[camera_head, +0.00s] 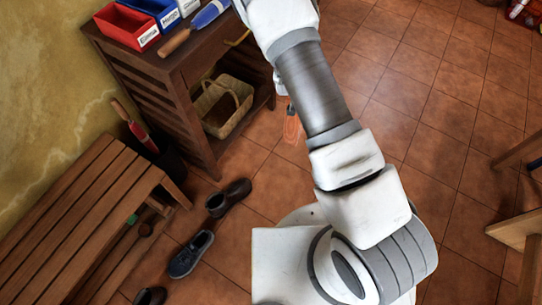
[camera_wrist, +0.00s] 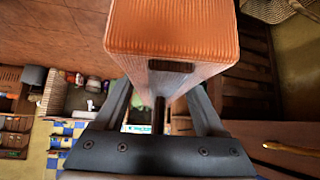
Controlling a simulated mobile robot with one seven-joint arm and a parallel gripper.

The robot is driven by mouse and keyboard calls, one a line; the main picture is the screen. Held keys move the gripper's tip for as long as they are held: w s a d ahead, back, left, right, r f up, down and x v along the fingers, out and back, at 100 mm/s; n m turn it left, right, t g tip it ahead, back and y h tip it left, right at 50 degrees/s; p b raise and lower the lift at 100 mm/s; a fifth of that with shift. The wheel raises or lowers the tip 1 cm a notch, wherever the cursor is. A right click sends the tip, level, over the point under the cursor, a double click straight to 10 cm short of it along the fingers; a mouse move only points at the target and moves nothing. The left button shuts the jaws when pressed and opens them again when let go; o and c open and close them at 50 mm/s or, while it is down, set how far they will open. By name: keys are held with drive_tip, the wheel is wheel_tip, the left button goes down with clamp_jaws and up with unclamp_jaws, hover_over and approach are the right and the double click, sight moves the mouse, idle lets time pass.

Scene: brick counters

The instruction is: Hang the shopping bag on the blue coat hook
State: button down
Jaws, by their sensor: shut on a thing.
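In the wrist view, my gripper (camera_wrist: 158,112) is shut on a thin dark part of an orange, ribbed, box-like thing, which looks like the shopping bag (camera_wrist: 172,32). A dark slot shows on its near face, and it fills the top middle of that view. In the head view, my arm hides most of the gripper. A small orange piece (camera_head: 291,126) shows just left of my forearm; I cannot tell whether it is part of the bag. The blue coat hook is not visible in either view.
A dark wooden stand (camera_head: 180,95) at upper left holds a red tray (camera_head: 122,28), a blue tray and a blue tool. A wicker basket (camera_head: 222,104) sits on its shelf. A slatted bench (camera_head: 75,215) and several shoes are at left. Tiled floor at right is mostly clear.

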drive_tip(key=a+f+m+h+b, duration=0.1)
drive_tip(key=f+b, duration=0.8)
drive_tip(key=f, duration=1.9)
drive_tip(key=shift+a+f+m+g+b, duration=0.3)
drive_tip(key=shift+a+m, duration=0.2)
drive_tip(key=shift+a, duration=0.7)
